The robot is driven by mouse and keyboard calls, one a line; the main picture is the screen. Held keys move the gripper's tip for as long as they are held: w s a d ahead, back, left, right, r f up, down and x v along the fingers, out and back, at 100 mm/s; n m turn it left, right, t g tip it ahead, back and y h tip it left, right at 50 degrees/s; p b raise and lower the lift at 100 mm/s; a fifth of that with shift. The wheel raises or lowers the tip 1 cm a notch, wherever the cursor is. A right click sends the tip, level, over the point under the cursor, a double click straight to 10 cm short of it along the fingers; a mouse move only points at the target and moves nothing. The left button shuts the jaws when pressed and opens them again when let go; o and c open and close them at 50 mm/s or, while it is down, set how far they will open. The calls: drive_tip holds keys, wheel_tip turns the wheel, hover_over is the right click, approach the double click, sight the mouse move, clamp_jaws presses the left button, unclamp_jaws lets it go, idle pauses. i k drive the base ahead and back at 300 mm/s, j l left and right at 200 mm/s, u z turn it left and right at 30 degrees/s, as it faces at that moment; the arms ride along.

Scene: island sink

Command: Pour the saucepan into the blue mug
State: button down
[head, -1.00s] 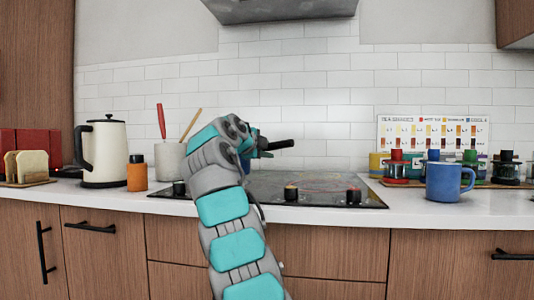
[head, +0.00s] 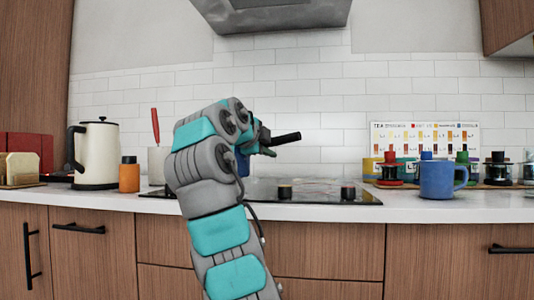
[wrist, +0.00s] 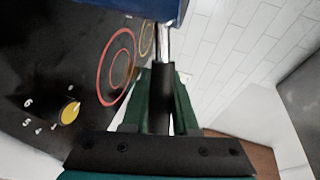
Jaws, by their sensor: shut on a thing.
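The blue mug (head: 437,180) stands upright on the white counter, right of the cooktop, with its handle to the right. My gripper (head: 264,141) is above the cooktop, well left of the mug. It is shut on the saucepan's black handle (head: 284,139), which sticks out to the right. The handle (wrist: 161,95) also shows between the green fingers in the wrist view. The blue saucepan body (wrist: 120,8) is at the top edge there. In the head view my arm hides most of the body, leaving a blue sliver (head: 243,163). Its contents are not visible.
The black cooktop (head: 320,192) lies below my gripper. Colored-lid jars (head: 390,168) stand behind and beside the mug. A cream kettle (head: 97,153), an orange bottle (head: 129,176) and a utensil crock (head: 156,165) stand to the left. The range hood (head: 270,12) hangs above.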

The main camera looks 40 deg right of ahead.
sight(436, 178)
drive_tip(key=k+j, duration=0.15)
drive_tip(key=j, duration=0.3)
drive_tip(key=k+j, duration=0.1)
drive_tip(key=j, duration=0.3)
drive_tip(key=k+j, duration=0.15)
drive_tip(key=j, duration=0.3)
